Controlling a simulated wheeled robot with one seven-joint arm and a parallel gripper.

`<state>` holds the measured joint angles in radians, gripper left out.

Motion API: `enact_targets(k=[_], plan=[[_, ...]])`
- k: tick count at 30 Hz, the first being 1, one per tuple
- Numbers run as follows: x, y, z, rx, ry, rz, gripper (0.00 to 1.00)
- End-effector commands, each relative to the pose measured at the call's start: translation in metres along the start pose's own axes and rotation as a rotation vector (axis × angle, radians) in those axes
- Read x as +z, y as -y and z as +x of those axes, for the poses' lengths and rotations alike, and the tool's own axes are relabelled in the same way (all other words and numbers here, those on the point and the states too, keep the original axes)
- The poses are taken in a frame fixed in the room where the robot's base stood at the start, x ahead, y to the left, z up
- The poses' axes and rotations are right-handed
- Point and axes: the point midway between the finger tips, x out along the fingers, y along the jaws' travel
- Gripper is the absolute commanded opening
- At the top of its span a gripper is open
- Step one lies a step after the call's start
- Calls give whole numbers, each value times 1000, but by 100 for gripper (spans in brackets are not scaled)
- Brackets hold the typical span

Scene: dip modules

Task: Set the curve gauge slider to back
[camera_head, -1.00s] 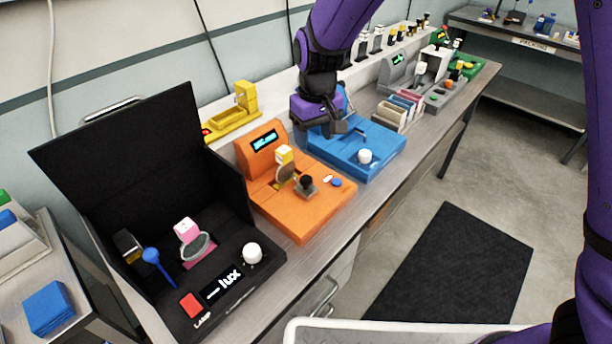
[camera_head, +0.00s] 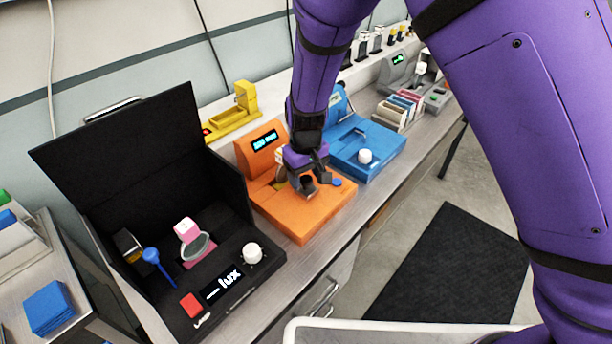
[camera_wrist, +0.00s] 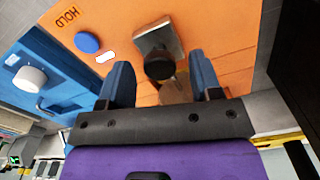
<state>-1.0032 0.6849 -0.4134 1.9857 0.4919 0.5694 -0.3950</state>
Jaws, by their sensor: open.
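The orange device (camera_head: 300,222), which looks like the curve gauge, stands on the bench with a lit display (camera_head: 265,141). Its slider shows in the wrist view as a dark round knob (camera_wrist: 159,68) on a grey metal block (camera_wrist: 157,38). My gripper (camera_head: 310,192) is over the orange device, pointing down at the slider. In the wrist view my gripper (camera_wrist: 160,72) is open, with the knob appearing between its two blue-grey fingers. I cannot tell whether they touch it. In the head view my gripper mostly hides the slider and the yellow-white part behind it.
A blue button (camera_wrist: 87,42) and a white pill-shaped mark (camera_wrist: 107,57) lie beside the slider. A blue device (camera_head: 368,150) with a white knob stands close on the right. A black open-lidded lux box (camera_head: 215,262) stands on the left. A yellow device (camera_head: 235,118) is behind.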

Motion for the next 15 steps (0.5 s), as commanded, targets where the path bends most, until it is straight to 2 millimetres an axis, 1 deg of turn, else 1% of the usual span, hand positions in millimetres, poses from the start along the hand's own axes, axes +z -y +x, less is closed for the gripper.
enact_targets(k=[3, 11, 12, 14, 15], plan=[[0, 0, 5, 1, 0, 0, 58], [0, 0, 5, 1, 0, 0, 58], [0, 0, 5, 1, 0, 0, 49], [0, 0, 5, 1, 0, 0, 36], [0, 0, 5, 1, 0, 0, 26]])
